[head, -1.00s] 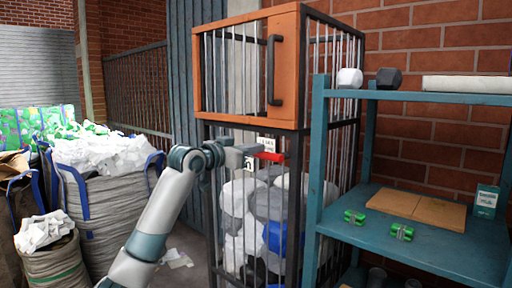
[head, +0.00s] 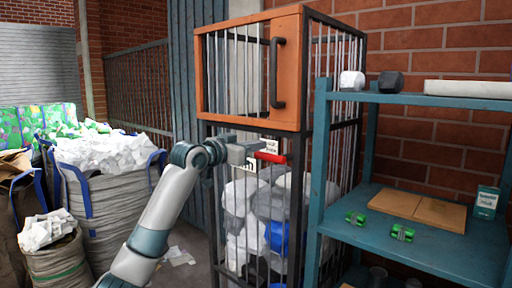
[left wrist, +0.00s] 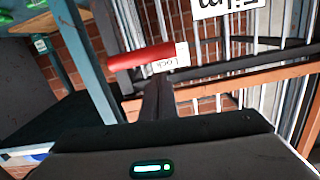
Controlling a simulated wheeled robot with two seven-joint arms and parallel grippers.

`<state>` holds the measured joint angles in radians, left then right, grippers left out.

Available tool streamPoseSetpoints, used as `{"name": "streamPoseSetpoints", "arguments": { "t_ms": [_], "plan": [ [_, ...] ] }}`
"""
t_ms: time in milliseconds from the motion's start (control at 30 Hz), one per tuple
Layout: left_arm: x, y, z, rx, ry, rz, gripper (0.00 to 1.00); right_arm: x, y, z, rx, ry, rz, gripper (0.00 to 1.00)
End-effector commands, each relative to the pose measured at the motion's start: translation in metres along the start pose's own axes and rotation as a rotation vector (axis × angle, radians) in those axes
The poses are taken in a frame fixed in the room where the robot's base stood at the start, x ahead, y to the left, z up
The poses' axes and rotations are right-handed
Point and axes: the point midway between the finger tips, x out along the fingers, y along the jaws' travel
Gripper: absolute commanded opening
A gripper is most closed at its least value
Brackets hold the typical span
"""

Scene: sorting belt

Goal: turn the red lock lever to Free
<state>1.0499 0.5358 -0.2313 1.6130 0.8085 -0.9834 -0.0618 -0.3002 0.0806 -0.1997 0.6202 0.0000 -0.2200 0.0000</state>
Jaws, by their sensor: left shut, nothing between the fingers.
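The red lock lever (head: 270,157) is on the front of the tall cage, just below its orange-framed upper door, and points sideways to the right. In the left wrist view the red lever (left wrist: 145,55) has a small white label at its inner end. My left gripper (head: 252,150) is shut and empty, close to the lever's left end. In the left wrist view its closed fingers (left wrist: 160,85) lie right by the labelled end; I cannot tell whether they touch it. A white sign (left wrist: 228,7) is beyond the lever. My right gripper is not in view.
The cage (head: 297,180) holds grey, white and blue bags behind its bars. A black handle (head: 275,72) is on its orange door. A teal shelf (head: 440,240) stands close on the right. Full sacks (head: 110,205) stand to the left.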

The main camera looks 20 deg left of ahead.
Motion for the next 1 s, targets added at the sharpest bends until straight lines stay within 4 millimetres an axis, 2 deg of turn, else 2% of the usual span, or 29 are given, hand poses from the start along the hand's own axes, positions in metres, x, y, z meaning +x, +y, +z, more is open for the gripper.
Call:
{"name": "streamPoseSetpoints", "arguments": {
  "t_ms": [33,267,333,700,900,1000],
  "plan": [
    [0.001,0.000,-0.008,0.000,0.000,0.000,0.00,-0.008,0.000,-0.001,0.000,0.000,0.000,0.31],
    [0.003,-0.001,-0.026,0.000,0.002,0.000,0.00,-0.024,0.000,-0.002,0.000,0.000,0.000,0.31],
    [-0.005,-0.001,-0.019,0.002,0.004,-0.002,0.00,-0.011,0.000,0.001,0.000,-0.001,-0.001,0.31],
    [-0.060,-0.001,-0.019,0.004,0.006,-0.003,0.00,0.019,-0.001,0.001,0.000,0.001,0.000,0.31],
    [-0.087,-0.001,-0.021,0.002,0.005,-0.002,0.00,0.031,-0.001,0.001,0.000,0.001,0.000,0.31],
    [-0.094,-0.001,-0.022,0.002,0.004,-0.001,0.00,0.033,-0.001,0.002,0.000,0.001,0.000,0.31]
  ]
}}
